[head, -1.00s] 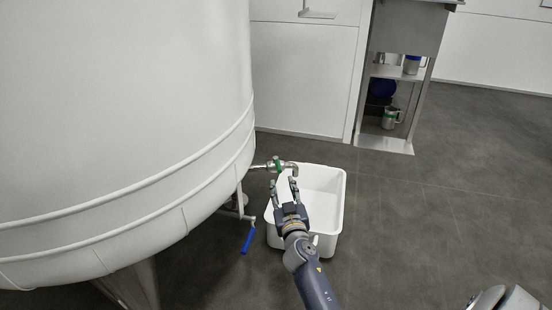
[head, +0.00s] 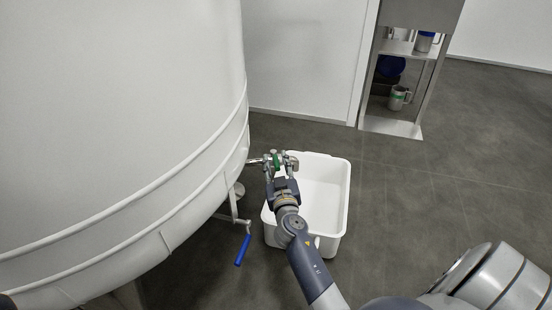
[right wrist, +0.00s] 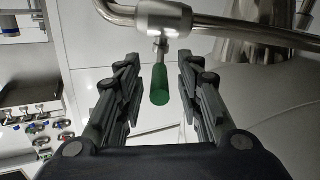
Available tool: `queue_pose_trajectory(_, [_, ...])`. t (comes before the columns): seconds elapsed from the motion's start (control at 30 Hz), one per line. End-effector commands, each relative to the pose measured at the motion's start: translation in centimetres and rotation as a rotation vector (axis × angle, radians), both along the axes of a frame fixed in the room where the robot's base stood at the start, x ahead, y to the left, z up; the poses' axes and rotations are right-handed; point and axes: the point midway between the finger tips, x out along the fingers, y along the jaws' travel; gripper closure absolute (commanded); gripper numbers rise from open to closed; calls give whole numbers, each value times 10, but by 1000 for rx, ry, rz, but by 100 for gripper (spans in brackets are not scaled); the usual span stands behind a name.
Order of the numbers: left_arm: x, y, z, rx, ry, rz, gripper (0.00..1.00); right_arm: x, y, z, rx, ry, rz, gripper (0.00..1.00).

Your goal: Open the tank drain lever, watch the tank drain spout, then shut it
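The drain lever, a green-sleeved handle (right wrist: 160,85), hangs from a steel valve (right wrist: 165,18) on the tank's outlet pipe. In the head view the green lever (head: 278,161) shows small beside the big white tank (head: 120,110). My right gripper (head: 281,172) is at the valve. In the right wrist view its open fingers (right wrist: 159,72) stand on either side of the lever, with a visible gap on both sides. The spout end (head: 293,163) points over the white tub and is partly hidden by my gripper; no flow can be made out. My left gripper is not in view.
The white tub (head: 335,205) stands on the floor below the valve. A blue-handled crank (head: 243,250) hangs at the tank's underside, left of my right arm. A steel shelf unit (head: 390,125) with jugs stands at the back.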

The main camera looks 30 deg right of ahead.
Motion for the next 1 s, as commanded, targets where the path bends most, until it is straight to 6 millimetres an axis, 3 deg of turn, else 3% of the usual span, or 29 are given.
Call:
queue_pose_trajectory(0.23, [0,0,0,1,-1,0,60,0,0,0,0,0,0,68])
queue_pose_trajectory(0.37, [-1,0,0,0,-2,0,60,0,0,0,0,0,0,98])
queue_pose_trajectory(0.4, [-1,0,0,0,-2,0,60,0,0,0,0,0,0,100])
queue_pose_trajectory(0.87, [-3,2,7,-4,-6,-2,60,-2,-5,3,-3,0,59,100])
queue_pose_trajectory(1.0, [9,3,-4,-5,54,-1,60,-4,-12,5,-6,1,140,100])
